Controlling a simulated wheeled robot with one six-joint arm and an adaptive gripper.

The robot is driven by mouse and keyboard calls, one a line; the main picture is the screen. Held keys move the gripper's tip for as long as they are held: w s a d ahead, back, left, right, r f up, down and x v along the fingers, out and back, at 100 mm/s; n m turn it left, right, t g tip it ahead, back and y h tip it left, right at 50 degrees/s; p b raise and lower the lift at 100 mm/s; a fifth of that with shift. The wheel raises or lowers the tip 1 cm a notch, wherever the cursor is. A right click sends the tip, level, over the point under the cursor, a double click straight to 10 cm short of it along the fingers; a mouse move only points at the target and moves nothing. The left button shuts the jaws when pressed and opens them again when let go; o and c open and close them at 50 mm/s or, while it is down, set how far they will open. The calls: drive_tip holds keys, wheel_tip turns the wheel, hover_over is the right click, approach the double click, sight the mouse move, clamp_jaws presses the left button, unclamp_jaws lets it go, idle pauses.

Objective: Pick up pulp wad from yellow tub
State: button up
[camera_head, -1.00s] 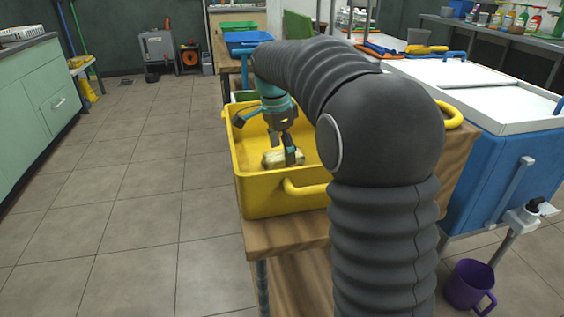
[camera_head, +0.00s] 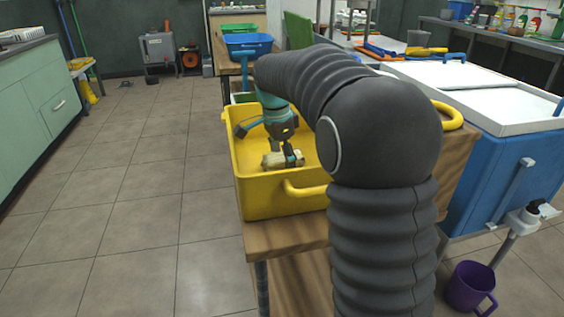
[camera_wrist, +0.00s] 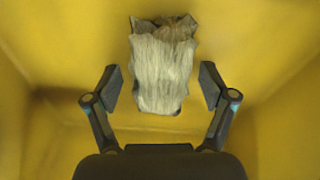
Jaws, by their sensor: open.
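The yellow tub (camera_head: 262,194) stands on a wooden table, and its inside walls fill the wrist view (camera_wrist: 285,65). The pulp wad (camera_head: 272,160) is a pale, fibrous, crumpled lump inside the tub. In the wrist view the pulp wad (camera_wrist: 162,65) lies ahead of and partly between my fingertips. My gripper (camera_head: 288,155) is down inside the tub at the wad. In the wrist view my gripper (camera_wrist: 163,88) is open, with one finger on each side of the wad and a gap at both sides. My arm hides the tub's right part.
The wooden table (camera_head: 285,236) carries the tub. A blue chest with a white lid (camera_head: 490,185) stands close on the right. A purple mug (camera_head: 470,287) is low at the right. A blue bin (camera_head: 248,45) is behind. The tiled floor at left is clear.

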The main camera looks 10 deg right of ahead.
drive_tip(key=c, duration=1.2)
